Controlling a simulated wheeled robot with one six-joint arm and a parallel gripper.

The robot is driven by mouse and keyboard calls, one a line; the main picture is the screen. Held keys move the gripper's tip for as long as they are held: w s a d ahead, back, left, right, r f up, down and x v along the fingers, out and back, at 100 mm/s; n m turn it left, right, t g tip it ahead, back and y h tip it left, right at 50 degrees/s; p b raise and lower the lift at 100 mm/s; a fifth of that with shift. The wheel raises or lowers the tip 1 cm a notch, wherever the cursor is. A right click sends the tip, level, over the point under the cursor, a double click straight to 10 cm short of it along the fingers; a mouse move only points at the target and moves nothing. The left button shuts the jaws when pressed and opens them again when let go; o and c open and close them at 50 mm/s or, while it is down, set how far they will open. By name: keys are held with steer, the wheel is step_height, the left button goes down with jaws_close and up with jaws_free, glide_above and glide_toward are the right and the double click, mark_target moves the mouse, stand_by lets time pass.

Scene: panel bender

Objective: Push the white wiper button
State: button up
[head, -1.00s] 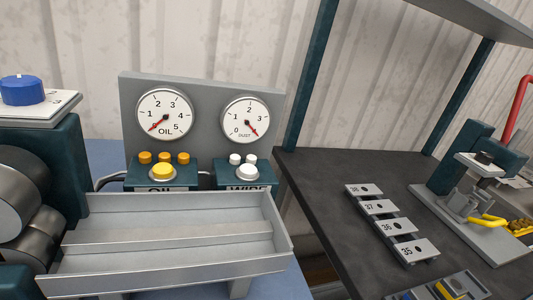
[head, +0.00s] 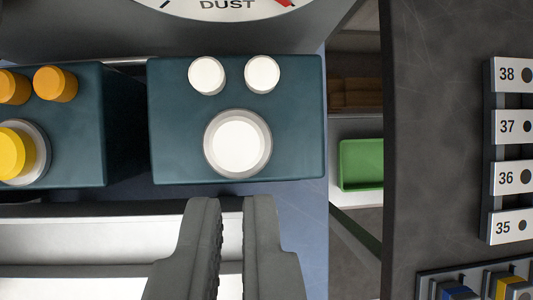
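The white wiper button (head: 238,142) sits in a grey ring on top of a dark teal box (head: 300,120), seen nearly from above in the head view. Two smaller white knobs, a left one (head: 207,75) and a right one (head: 262,74), stand behind it on the same box. My gripper (head: 232,203) is at the bottom middle, its two ridged fingers close together with a narrow gap and nothing between them. The fingertips appear just in front of the box's near edge, below the button in the picture. Contact with the box cannot be seen.
A second teal box with a yellow button (head: 14,152) and orange knobs (head: 55,84) is at the left. A grey tray (head: 70,235) lies in front. The dust gauge (head: 228,6) is above. A dark table (head: 430,130) with numbered blocks (head: 512,127) is at the right.

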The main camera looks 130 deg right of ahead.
mark_target(237, 154)
steer(key=x, duration=0.6)
steer(key=shift+f, duration=0.7)
steer(key=r, duration=0.6)
steer(key=shift+w, duration=0.3)
steer(key=shift+r, duration=0.65)
steer(key=shift+s, duration=0.1)
